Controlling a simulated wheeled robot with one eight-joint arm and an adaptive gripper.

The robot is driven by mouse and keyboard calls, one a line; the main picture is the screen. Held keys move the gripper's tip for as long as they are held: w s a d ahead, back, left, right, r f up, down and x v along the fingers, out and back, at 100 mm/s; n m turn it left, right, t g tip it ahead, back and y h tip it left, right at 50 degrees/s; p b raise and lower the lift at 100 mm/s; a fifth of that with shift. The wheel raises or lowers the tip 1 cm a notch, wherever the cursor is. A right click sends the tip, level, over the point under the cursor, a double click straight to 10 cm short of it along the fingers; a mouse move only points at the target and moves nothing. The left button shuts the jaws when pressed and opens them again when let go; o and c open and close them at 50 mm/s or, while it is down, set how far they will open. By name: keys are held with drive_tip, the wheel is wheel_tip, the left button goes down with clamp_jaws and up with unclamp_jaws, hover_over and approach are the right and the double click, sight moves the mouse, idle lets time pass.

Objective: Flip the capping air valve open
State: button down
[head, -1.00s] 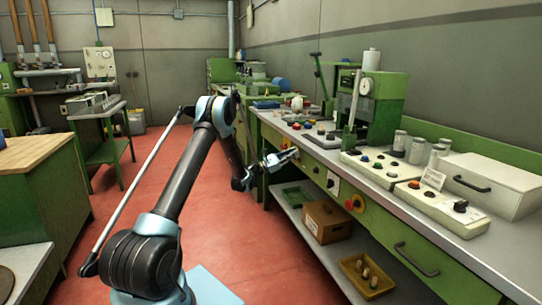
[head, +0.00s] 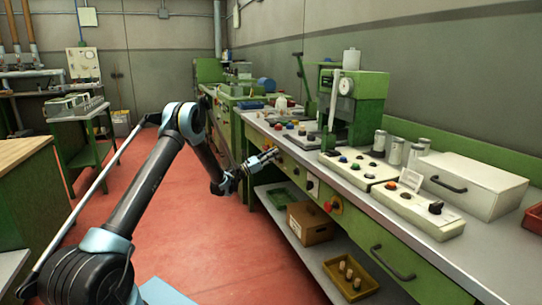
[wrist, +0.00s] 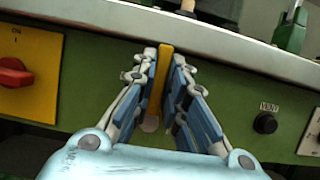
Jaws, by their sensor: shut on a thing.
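A yellow-orange lever (wrist: 162,70), which looks like the capping air valve's handle, stands upright in the wrist view in front of the green bench panel. In the head view my gripper (head: 274,153) is at the front edge of the bench (head: 330,178). The lever cannot be made out there, and no label for it is readable.
A red rotary switch (wrist: 14,73) on a yellow plate marked ON is left of the gripper. A black knob (wrist: 265,123) labelled VENT is to the right. A green press (head: 355,105) and control boxes (head: 357,168) stand on the bench. Red floor left of the bench is clear.

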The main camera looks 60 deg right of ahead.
drive_tip(key=c, duration=1.6)
unclamp_jaws()
drive_tip(key=v, duration=1.2)
drive_tip(key=shift+w, duration=0.1)
